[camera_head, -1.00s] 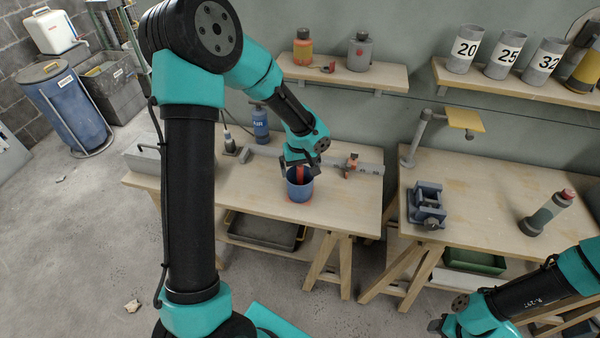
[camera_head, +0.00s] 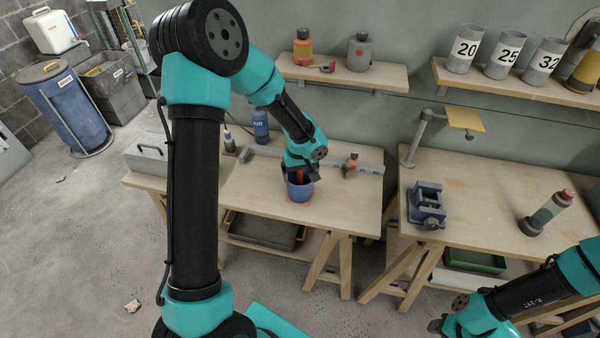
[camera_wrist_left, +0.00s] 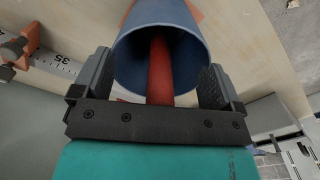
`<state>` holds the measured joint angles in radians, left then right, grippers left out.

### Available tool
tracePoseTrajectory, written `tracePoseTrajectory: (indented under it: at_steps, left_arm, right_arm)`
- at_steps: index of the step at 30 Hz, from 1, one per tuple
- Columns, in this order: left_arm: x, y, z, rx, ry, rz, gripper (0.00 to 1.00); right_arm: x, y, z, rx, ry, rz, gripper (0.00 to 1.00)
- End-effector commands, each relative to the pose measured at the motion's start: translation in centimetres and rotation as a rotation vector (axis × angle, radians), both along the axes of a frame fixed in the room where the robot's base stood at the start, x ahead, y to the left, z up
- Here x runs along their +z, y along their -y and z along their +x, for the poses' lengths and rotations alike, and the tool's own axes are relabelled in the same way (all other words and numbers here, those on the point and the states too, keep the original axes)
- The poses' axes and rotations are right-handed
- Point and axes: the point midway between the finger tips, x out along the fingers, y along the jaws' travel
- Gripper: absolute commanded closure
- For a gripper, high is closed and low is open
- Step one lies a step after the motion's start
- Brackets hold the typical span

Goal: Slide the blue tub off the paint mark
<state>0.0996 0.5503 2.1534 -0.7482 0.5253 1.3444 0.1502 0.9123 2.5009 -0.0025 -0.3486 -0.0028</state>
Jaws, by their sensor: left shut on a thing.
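The blue tub (camera_head: 300,190) stands upright on the left workbench, with a red rod-like thing (camera_wrist_left: 161,70) inside it. The orange-red paint mark (camera_head: 289,199) shows at the tub's base, and parts of it also show past the tub in the left wrist view (camera_wrist_left: 194,10); the tub hides the rest. My left gripper (camera_head: 301,176) is shut on the tub, with one finger on each side of its wall in the left wrist view (camera_wrist_left: 158,75). My right gripper (camera_head: 437,325) is low at the bottom right, far from the tub; its jaws are not clear.
A measuring rail (camera_head: 315,160) with an orange-brown stop (camera_head: 350,165) lies behind the tub. A blue bottle (camera_head: 261,125) and a grey toolbox (camera_head: 147,158) stand to the left. A vise (camera_head: 427,205) sits on the right bench. The bench right of the tub is clear.

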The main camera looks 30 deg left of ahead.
Motion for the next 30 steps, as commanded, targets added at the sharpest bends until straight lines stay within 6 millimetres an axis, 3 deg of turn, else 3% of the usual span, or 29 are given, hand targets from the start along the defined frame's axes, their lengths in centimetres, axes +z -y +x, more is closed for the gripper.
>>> tracePoseTrajectory:
  at_steps: [11,30]
  left_arm:
    - [0.0,1.6,0.5,-0.002,0.0,0.0,0.33]
    - [0.0,7.1,2.2,0.001,0.0,0.0,0.33]
  right_arm:
    - [0.0,0.0,0.0,0.0,0.0,0.0,0.57]
    - [0.0,0.0,0.0,0.0,0.0,0.0,0.57]
